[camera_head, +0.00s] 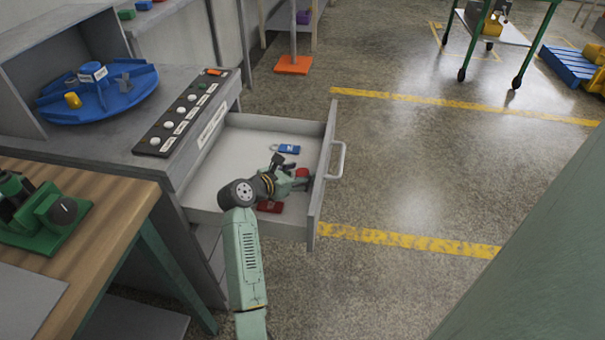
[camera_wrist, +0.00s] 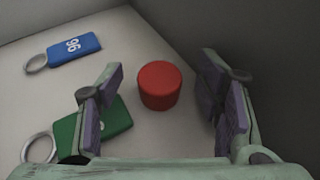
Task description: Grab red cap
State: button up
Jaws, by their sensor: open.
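The red cap (camera_wrist: 159,85) is a short red cylinder standing on the drawer floor. In the wrist view it lies between and a little beyond my gripper's (camera_wrist: 160,105) two open fingers, touching neither. In the head view the red cap (camera_head: 302,172) is partly hidden behind my gripper (camera_head: 292,176), which is inside the open drawer (camera_head: 235,135). My gripper is open and empty.
A blue tag (camera_wrist: 74,49) marked 96 lies at the upper left in the wrist view. A green tag (camera_wrist: 112,122) lies by the left finger. A red tag (camera_head: 270,207) lies near the drawer's front side. The drawer walls stand close on the right.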

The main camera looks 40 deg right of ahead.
jog(key=c, duration=0.9)
jog(key=shift+r, duration=0.1)
